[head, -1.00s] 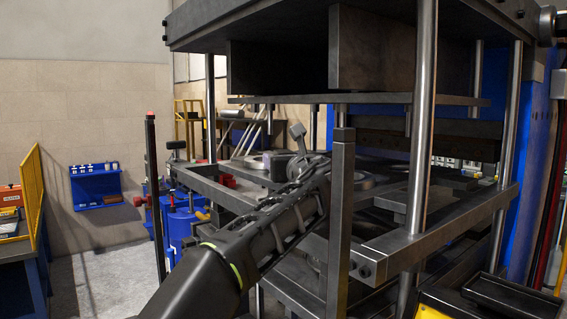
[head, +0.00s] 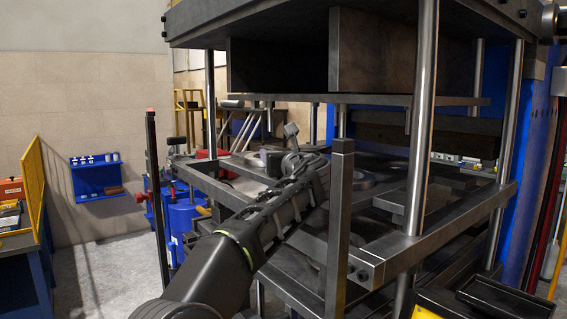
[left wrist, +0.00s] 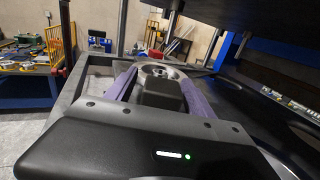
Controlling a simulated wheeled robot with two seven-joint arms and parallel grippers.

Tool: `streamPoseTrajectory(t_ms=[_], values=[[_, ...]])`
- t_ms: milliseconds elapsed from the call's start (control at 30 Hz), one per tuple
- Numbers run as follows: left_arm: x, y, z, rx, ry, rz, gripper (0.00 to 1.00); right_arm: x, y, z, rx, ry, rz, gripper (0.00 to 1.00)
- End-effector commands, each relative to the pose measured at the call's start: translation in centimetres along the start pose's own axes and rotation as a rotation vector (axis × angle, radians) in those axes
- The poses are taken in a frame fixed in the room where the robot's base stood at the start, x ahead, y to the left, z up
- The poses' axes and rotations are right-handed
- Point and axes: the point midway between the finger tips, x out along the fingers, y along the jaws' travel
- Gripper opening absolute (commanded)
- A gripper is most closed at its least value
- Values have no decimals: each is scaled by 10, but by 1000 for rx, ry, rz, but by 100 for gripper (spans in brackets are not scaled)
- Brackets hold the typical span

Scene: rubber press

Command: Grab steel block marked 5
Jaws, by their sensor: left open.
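My left gripper (head: 275,157) reaches in from the front of the press, over its lower platen. In the left wrist view its two purple fingers (left wrist: 157,80) are spread apart. A dark blocky shape (left wrist: 160,94) shows between them; I cannot tell if it is a block or part of my gripper. A round metal piece with a hole (left wrist: 161,72) lies just beyond, near the fingertips. No number 5 is readable, so I cannot pick out the marked steel block. My right gripper is not in view.
The press frame (head: 388,262) has upright steel columns (head: 423,120) and a dark front post (head: 340,225) close to my arm. The upper platen (head: 360,99) hangs above. A flat ring (head: 362,181) lies on the lower level. Blue drums (head: 184,212) stand left of the press.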

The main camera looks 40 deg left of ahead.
Motion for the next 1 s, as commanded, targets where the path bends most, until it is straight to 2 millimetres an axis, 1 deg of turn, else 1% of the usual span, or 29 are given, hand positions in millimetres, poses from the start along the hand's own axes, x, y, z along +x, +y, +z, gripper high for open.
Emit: streamPoseTrajectory(t_ms=[333,1000], values=[[0,0,0,0,0,0,61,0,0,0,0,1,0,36],[0,0,0,0,0,0,6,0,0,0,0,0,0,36]])
